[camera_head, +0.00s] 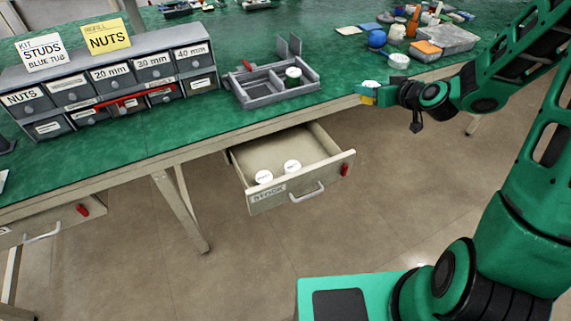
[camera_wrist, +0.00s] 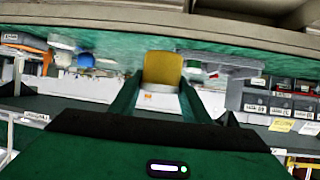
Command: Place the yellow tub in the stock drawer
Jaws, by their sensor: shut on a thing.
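My gripper (camera_head: 371,92) is shut on the yellow tub (camera_head: 367,100), near the table's front edge and to the right of the drawer. In the wrist view the yellow tub (camera_wrist: 163,67) sits between the two green fingers, with its white lid toward the camera. The stock drawer (camera_head: 325,174) is pulled open below the table edge, with a STOCK label on its front. Two white-lidded tubs (camera_head: 264,177) (camera_head: 292,166) stand in its front part. The back of the drawer floor is bare.
A grey divided tray (camera_head: 262,96) holding a green tub (camera_head: 293,77) stands on the green table above the drawer. A labelled bin rack (camera_head: 110,82) is at the left.

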